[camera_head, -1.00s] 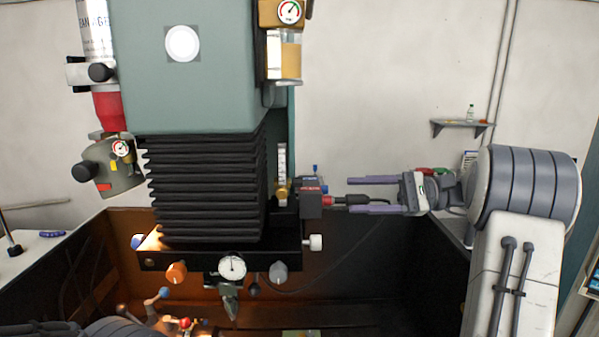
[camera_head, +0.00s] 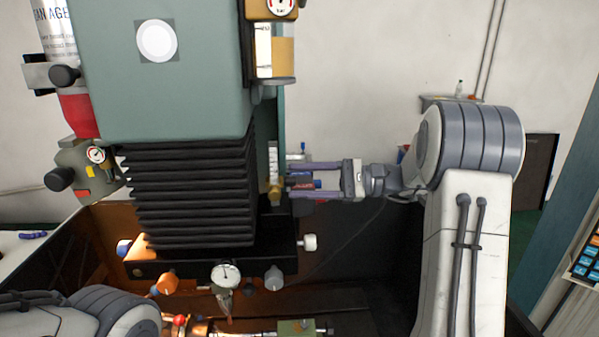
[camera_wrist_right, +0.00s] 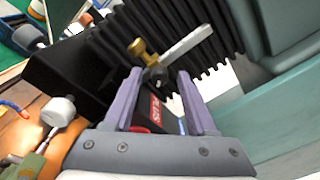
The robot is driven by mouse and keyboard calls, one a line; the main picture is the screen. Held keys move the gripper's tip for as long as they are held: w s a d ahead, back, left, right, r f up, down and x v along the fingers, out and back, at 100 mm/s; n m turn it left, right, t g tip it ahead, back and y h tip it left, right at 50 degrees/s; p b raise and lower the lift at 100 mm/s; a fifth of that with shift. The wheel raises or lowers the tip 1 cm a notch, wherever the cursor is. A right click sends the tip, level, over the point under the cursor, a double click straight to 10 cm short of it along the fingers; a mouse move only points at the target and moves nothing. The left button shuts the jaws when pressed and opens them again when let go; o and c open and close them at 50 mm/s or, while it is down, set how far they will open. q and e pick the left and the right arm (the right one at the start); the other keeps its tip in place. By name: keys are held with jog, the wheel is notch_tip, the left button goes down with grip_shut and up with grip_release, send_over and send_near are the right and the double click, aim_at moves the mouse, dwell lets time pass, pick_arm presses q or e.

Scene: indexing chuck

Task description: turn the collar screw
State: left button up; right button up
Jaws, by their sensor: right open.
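A dark sensor block with a red label (camera_head: 303,184) sits at the right side of the machine head, beside a brass fitting with a clear upright tube (camera_head: 273,175). My right gripper (camera_head: 290,179) reaches in from the right. Its two purple fingers are open, one above and one below the block, as seen in the head view. In the right wrist view the block (camera_wrist_right: 156,112) lies between the spread fingers (camera_wrist_right: 163,82), with a bit of red collar low between them. I cannot make out the collar screw itself; the fingers and block hide that spot.
Black bellows (camera_head: 190,195) hang under the green machine housing (camera_head: 160,85). My left arm crosses the lower left corner. A wall shelf is at the back right.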

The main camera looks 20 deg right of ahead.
jog(key=shift+w+a, duration=0.1)
jog(key=shift+a, duration=0.25)
grip_shut()
